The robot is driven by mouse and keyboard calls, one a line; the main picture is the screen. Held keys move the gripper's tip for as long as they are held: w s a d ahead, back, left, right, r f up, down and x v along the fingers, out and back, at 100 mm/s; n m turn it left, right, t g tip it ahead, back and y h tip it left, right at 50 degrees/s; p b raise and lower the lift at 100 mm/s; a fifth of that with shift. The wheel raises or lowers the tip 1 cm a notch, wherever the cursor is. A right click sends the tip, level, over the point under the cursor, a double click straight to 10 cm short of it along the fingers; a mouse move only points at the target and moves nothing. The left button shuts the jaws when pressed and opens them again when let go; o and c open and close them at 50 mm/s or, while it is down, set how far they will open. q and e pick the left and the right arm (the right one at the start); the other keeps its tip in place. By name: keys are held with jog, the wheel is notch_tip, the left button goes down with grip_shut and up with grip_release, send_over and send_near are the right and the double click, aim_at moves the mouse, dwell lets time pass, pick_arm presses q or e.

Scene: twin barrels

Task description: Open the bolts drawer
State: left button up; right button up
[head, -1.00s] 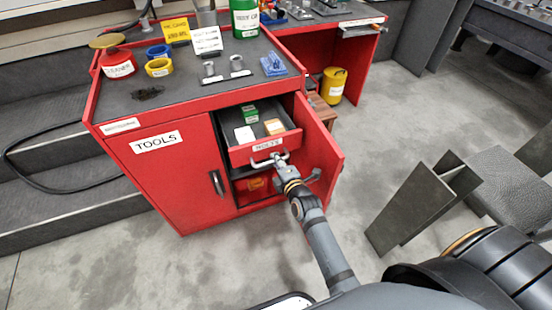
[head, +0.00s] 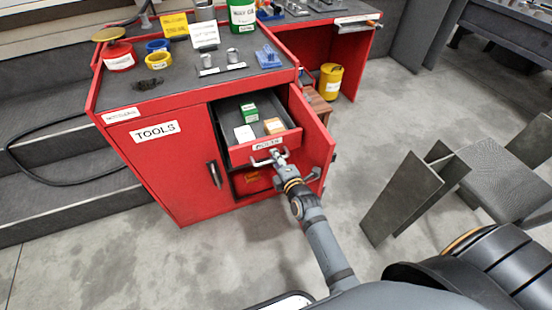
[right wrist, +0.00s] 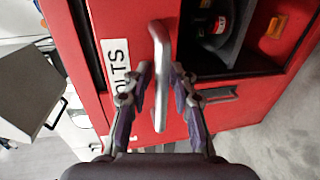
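The bolts drawer (head: 266,146) is a red drawer in the right part of the red cabinet, standing well out from it. Its label also shows in the right wrist view (right wrist: 118,75). Green, white and orange boxes lie inside it. My right gripper (head: 277,157) is at the drawer's front, its fingers on either side of the metal bar handle (right wrist: 161,85) and closed in close to it. Finger contact is hard to make out, but the bar is between the fingertips. My left gripper is not in view.
A hinged red door (head: 315,140) stands open right beside the drawer. The closed TOOLS door (head: 170,170) is at left. Bottles, tape rolls and signs stand on the cabinet top (head: 180,88). Grey angled panels (head: 415,195) stand at right. Floor in front is mostly clear.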

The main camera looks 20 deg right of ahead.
jog(key=shift+o, duration=0.4)
jog(key=shift+s, duration=0.1)
jog(key=shift+s, duration=0.3)
jog(key=v, duration=1.1)
jog(key=shift+s, duration=0.1)
